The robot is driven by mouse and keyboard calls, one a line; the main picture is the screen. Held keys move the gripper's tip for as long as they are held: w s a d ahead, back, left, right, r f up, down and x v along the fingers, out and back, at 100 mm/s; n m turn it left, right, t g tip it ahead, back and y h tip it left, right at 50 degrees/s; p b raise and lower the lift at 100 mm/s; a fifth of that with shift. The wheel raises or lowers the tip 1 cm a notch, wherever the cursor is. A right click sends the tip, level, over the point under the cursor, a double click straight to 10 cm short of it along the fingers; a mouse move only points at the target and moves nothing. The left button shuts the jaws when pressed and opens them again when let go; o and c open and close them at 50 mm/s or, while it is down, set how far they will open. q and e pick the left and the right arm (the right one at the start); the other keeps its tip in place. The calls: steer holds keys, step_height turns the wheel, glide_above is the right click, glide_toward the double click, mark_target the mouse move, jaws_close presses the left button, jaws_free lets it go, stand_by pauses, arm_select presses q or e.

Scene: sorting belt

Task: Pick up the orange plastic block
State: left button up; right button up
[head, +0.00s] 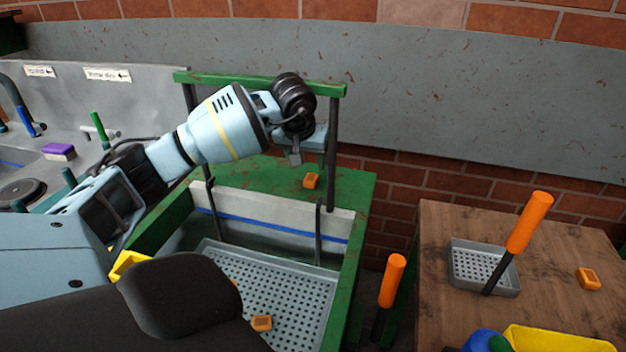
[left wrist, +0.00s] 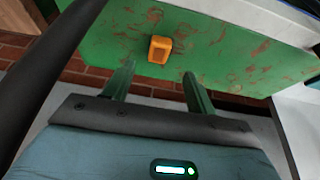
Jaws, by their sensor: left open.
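An orange plastic block (head: 311,181) lies on the green, rust-marked surface (head: 352,186) at the back of the sorting station. The block also shows in the left wrist view (left wrist: 160,50), ahead of the fingertips and roughly between their lines. My left gripper (head: 296,157) is above and slightly left of this block in the head view, apart from it. Its two green fingers (left wrist: 158,80) are spread with nothing between them. Another orange block (head: 261,323) is in the perforated grey tray, and a third (head: 588,279) is on the wooden table. My right gripper is not in view.
A green rail (head: 260,84) on dark posts stands around the back surface, close to my left arm. A white board with a blue stripe (head: 275,222) edges the perforated tray (head: 290,285). Orange-handled tools (head: 527,222) and a small grey tray (head: 470,275) are at the right.

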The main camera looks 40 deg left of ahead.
mark_target(311, 178)
arm_select(q)
steer(key=shift+x, duration=3.65)
steer(key=shift+w+r, duration=0.1)
steer(key=c, duration=1.1)
steer(key=shift+o, duration=0.2)
step_height(311, 178, up, 10)
